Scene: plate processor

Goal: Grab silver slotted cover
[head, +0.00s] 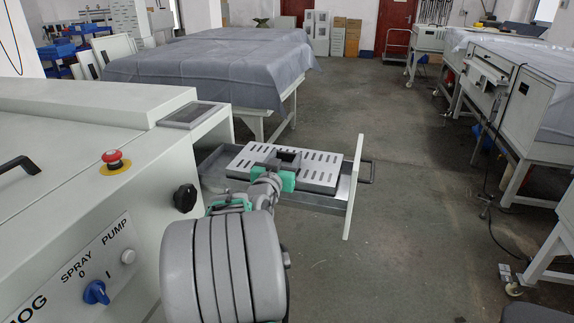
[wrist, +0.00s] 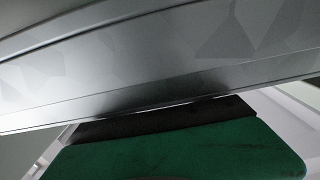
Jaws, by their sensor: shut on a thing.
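The silver slotted cover (head: 318,172) is a pale flat plate with rows of dark slots. In the head view it lies over the open metal drawer (head: 335,202) that sticks out of the white machine. My gripper (head: 286,160) is at the middle of the cover, shut on it, with green finger parts around its centre. In the wrist view a green pad with a dark edge (wrist: 165,122) fills the bottom, against a grey metal surface. The exact contact is hidden.
The drawer's white front panel (head: 354,187) stands upright at its right end. The machine (head: 85,190) with a red button (head: 113,157) and black knob (head: 185,198) is on the left. A cloth-covered table (head: 215,70) stands behind. Open floor lies to the right.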

